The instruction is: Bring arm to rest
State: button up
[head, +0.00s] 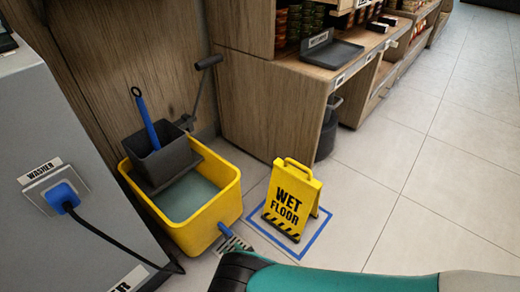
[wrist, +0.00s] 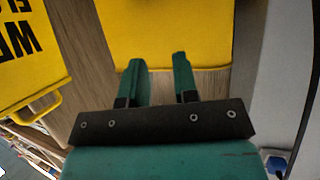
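My gripper (wrist: 160,72) shows in the wrist view with its two green fingers apart and nothing between them. Beyond the fingertips is the yellow mop bucket (wrist: 170,30), apart from them as far as I can tell. In the head view my teal arm (head: 340,281) lies along the bottom edge. The gripper's fingers cannot be made out there. The yellow wet floor sign (head: 292,200) stands upright inside a blue floor outline, right of the bucket (head: 216,209). The sign also shows upside down at the left of the wrist view (wrist: 30,60).
A grey washer (head: 40,120) with a blue plug (head: 62,196) and black cable stands at the left. A dark wringer (head: 160,160) with a blue handle sits on the bucket. Wooden shelving (head: 262,110) stands behind. Tiled floor (head: 430,200) at the right is clear.

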jog(key=w+d+r+m+g+h, duration=0.1)
jog(key=w+d+r+m+h, duration=0.2)
jog(key=w+r, duration=0.5)
jog(key=w+d+r+m+g+h, duration=0.1)
jog(key=w+d+r+m+h, duration=0.25)
jog(key=r, duration=0.75)
jog(key=s+d+r+g, duration=0.2)
jog(key=d+r, duration=0.2)
jog(key=r, duration=0.4)
jog(key=s+d+r+g, duration=0.2)
jog(key=d+r+g, duration=0.1)
jog(key=r, duration=0.4)
jog(key=s+d+r+n+g+y, duration=0.2)
jog(key=s+d+r+n, duration=0.25)
jog(key=s+r, duration=0.45)
jog(key=s+d+r+n+g+y, duration=0.25)
jog(key=s+d+r, duration=0.3)
jog(key=s, duration=0.55)
notch_tip(320, 180, up, 36)
jog(key=h+p, duration=0.1)
jog(key=p, duration=3.5)
jog(key=shift+w+a+r, duration=0.15)
jog(key=shift+a+r, duration=0.1)
jog(key=shift+a, duration=0.1)
jog(key=shift+t, duration=0.25)
